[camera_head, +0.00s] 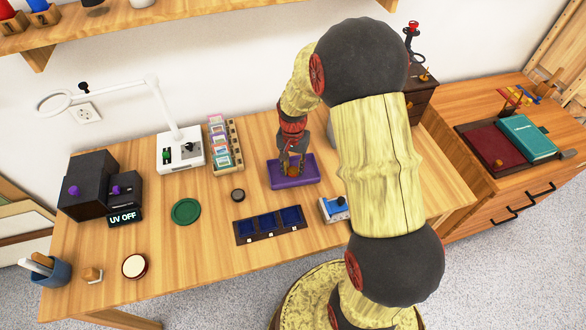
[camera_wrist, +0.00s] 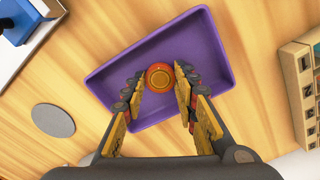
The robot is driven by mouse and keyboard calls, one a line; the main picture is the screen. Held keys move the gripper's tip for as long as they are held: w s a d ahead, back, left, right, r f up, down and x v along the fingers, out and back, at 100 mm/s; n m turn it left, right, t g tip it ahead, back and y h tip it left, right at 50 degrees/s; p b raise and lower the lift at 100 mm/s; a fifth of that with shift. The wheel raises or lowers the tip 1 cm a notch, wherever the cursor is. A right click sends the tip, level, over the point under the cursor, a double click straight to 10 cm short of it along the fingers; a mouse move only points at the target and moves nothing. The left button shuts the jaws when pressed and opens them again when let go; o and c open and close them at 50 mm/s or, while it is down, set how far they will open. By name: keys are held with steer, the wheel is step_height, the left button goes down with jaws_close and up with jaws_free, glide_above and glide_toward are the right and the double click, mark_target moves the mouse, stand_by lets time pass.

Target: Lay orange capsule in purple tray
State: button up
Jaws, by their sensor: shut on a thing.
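The purple tray (camera_head: 293,181) lies on the wooden table near its middle. My gripper (camera_head: 291,158) is over it, pointing down. The orange capsule (camera_wrist: 160,77) is round from above and sits between my fingertips (camera_wrist: 160,84) in the wrist view, over the inside of the purple tray (camera_wrist: 205,42). My gripper is shut on the capsule. In the head view the capsule (camera_head: 293,171) shows low between the fingers, partly hidden by them. I cannot tell whether it touches the tray floor.
A dark tray with blue cells (camera_head: 270,226), a blue-and-white device (camera_head: 334,208), a dark round disc (camera_head: 238,195) and a green disc (camera_head: 185,211) lie around the tray. A card rack (camera_head: 223,146) and a white lamp base (camera_head: 181,150) stand behind left. Bare wood separates them.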

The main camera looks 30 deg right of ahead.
steer(key=shift+f, duration=0.1)
steer(key=o, duration=1.2)
step_height(320, 180, up, 12)
steer(key=p, duration=0.4)
step_height(320, 180, up, 9)
steer(key=n+t, duration=0.1)
steer(key=n, duration=0.1)
glide_above(293, 169)
steer(key=s+a, duration=0.3)
steer(key=a, duration=0.1)
steer(key=s+a+r+n+t, duration=0.1)
steer(key=s+a+r+n, duration=0.1)
steer(key=s+a+r, duration=0.1)
steer(key=s+a+r+n+t, duration=0.2)
steer(key=s+r, duration=0.3)
steer(key=s, duration=0.3)
steer(key=s+a+r+n+t, duration=0.1)
steer(key=s+a+r+n, duration=0.2)
steer(key=s+a+r, duration=0.2)
steer(key=shift+s+a+n+t, duration=0.1)
steer(key=shift+s+n+t, duration=0.2)
steer(key=shift+s, duration=0.25)
